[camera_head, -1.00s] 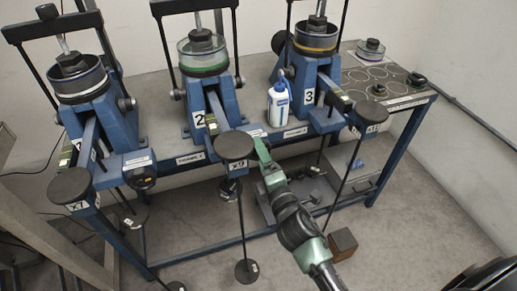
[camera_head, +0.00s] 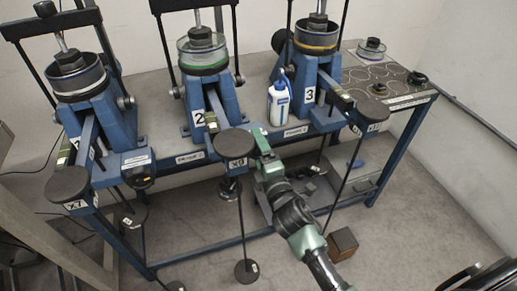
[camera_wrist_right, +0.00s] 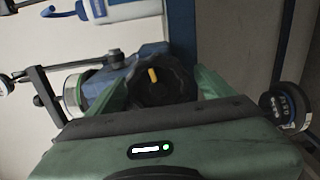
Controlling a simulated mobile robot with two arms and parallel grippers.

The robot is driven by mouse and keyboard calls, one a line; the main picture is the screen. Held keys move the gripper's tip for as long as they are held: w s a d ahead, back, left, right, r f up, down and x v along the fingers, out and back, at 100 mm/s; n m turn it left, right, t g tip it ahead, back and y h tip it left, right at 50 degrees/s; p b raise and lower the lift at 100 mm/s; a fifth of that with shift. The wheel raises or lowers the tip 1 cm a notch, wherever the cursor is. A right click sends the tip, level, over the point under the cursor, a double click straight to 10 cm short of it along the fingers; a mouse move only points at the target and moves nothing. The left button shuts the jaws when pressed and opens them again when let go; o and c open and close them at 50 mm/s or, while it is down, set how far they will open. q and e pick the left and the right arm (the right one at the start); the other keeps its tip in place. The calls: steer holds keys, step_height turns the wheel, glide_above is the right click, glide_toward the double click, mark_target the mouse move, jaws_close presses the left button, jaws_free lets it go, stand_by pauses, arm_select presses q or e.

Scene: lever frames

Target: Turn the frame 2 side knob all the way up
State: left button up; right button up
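Frame 2 (camera_head: 205,112) is the blue middle frame, marked with a white "2". Its lever arm carries a round dark disc (camera_head: 235,141) at the front. My right gripper (camera_head: 263,146) reaches the right side of this frame, behind and right of the disc. In the right wrist view a black ribbed side knob (camera_wrist_right: 155,82) with a yellow mark lies between the two green fingers, which meet its edges on both sides. The gripper appears shut on it. In the head view the knob is hidden by the gripper. My left gripper is not in view.
Frame 1 (camera_head: 85,105) stands left and frame 3 (camera_head: 312,85) right on the same blue bench. A white bottle (camera_head: 279,104) stands between frames 2 and 3. Frame 3's disc (camera_head: 371,111) juts out front. A brown block (camera_head: 342,243) lies on the floor.

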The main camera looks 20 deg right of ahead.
steer(key=shift+r, duration=0.1)
steer(key=s, duration=0.6)
steer(key=shift+p, duration=0.3)
